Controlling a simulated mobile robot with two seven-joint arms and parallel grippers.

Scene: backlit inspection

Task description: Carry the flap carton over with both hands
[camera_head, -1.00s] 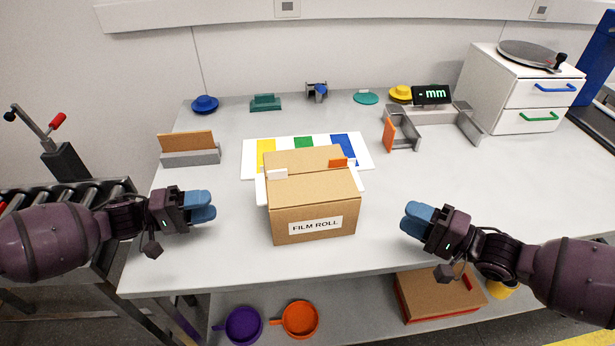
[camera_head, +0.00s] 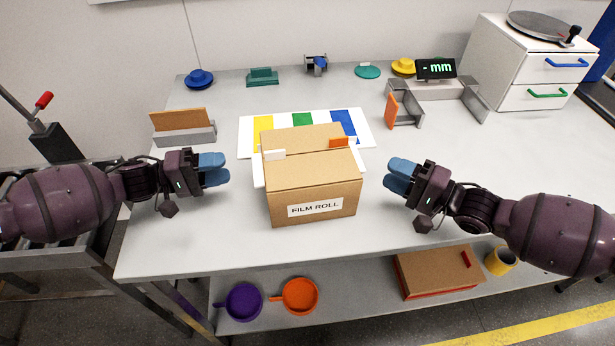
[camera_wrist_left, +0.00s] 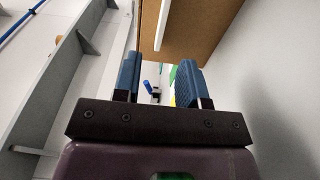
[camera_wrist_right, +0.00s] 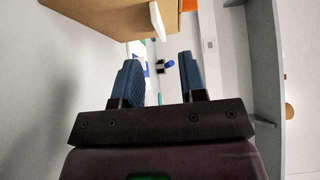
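The flap carton (camera_head: 312,180) is a brown box labelled FILM ROLL, standing upright on the grey table. It has a white tab at its upper left and an orange tab at its upper right. My left gripper (camera_head: 222,170) is to the left of the carton, apart from it. My right gripper (camera_head: 392,176) is to the right, a little apart. In the left wrist view my left gripper (camera_wrist_left: 158,82) has its blue fingers spread with nothing between them; the carton (camera_wrist_left: 205,22) is beyond. In the right wrist view my right gripper (camera_wrist_right: 160,82) is likewise open, with the carton (camera_wrist_right: 100,15) ahead.
A white mat (camera_head: 248,140) with coloured stripes lies behind and partly under the carton. A grey holder with an orange-brown panel (camera_head: 182,122) stands at left. Grey brackets (camera_head: 405,115) and a white drawer unit (camera_head: 530,65) are at right. The table's front strip is clear.

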